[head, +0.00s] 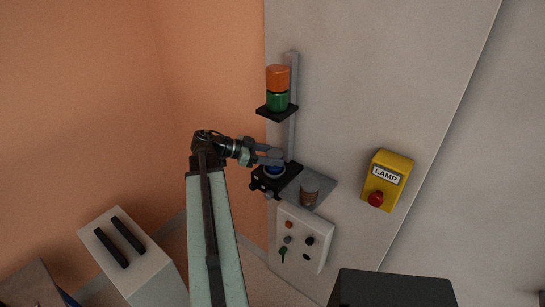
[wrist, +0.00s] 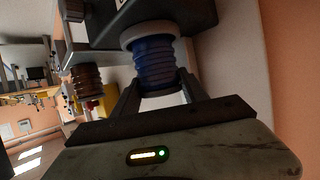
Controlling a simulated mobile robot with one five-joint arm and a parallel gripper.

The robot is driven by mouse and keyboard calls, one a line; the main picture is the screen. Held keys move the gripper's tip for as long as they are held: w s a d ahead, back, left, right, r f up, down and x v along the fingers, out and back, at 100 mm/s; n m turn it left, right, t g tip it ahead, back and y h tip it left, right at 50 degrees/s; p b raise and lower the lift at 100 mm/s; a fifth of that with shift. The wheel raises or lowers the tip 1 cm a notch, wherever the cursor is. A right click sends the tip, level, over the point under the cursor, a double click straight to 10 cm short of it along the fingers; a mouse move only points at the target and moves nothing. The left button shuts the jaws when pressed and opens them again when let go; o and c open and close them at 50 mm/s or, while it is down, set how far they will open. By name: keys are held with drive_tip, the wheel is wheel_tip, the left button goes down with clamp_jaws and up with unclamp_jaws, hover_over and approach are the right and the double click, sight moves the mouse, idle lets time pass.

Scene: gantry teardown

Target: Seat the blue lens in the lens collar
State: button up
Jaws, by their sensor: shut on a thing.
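The blue lens (wrist: 153,62) is a ribbed blue cylinder with a pale grey ring at one end. It stands between the two fingers of my gripper (wrist: 158,88), which is shut on it. In the head view my gripper (head: 272,157) reaches from the left, and a little of the blue lens (head: 275,168) shows below the fingers. I cannot tell how deep the lens sits.
An orange and green stack light (head: 277,88) sits on a bracket above.

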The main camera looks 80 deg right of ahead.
drive_tip(key=shift+f+b, duration=0.35)
drive_tip(key=shift+b, duration=0.05)
drive_tip(key=o, duration=1.5)
drive_tip(key=p+v, duration=0.3)
drive_tip(key=v, duration=0.4)
drive_tip(key=shift+s+r, duration=0.1)
drive_tip(key=shift+r, duration=0.05)
drive_tip(key=shift+w+a+r, duration=0.1)
drive_tip(key=shift+w+a, duration=0.1)
drive_tip(key=shift+w, duration=0.25)
